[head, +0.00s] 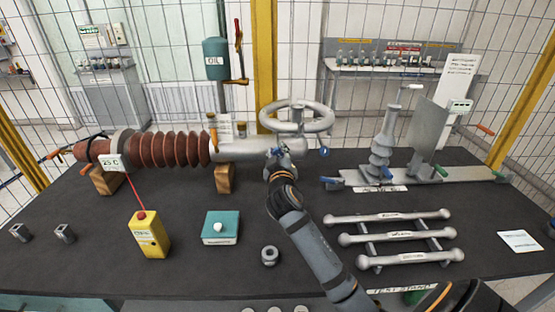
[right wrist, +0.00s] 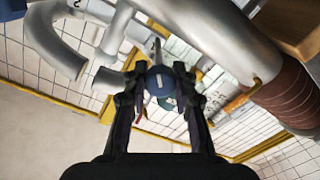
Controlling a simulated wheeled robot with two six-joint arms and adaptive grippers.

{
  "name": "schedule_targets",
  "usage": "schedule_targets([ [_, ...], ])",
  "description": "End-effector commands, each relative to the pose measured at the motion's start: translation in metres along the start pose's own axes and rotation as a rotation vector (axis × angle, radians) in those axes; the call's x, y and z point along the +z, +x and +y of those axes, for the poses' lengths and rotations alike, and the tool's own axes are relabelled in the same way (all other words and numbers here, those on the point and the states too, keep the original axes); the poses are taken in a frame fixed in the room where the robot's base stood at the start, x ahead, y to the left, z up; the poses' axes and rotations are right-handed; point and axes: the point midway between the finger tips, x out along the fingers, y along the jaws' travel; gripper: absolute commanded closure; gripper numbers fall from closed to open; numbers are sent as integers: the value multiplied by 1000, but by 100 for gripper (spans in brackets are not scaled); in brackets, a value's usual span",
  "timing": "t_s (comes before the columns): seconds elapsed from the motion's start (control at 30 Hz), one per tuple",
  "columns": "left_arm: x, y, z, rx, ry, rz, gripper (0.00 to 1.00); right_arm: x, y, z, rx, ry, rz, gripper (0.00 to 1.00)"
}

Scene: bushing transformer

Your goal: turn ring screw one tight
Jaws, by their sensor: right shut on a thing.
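A grey metal ring (head: 297,118) stands raised on the right end of the bushing's grey metal body (head: 238,150). The brown ribbed bushing (head: 170,149) lies to the left on wooden blocks. My right gripper (head: 278,157) is at the front of the metal body, below the ring. In the right wrist view my gripper (right wrist: 160,84) is shut on a round blue screw head (right wrist: 158,86), between its two fingertips. The screw's shank is mostly hidden. My left gripper is not in view.
A yellow box (head: 149,236), a teal box (head: 220,229) and a grey nut (head: 269,256) sit at the front. A rack of grey bars (head: 390,239) lies front right, with a grey stand (head: 382,150) behind it. Dark table is clear between them.

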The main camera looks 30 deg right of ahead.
Motion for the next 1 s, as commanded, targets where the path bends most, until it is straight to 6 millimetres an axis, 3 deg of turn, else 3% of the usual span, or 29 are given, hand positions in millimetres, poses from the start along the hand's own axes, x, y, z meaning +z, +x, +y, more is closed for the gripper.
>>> schedule_targets([
  [0.03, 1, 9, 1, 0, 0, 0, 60, 8, 0, -4, -4, 41, -8, 100],
  [0.5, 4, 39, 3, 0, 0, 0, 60, 8, 0, -4, -6, 393, 1, 100],
  [1.0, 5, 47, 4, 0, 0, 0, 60, 6, 0, -3, -6, 511, 3, 100],
])
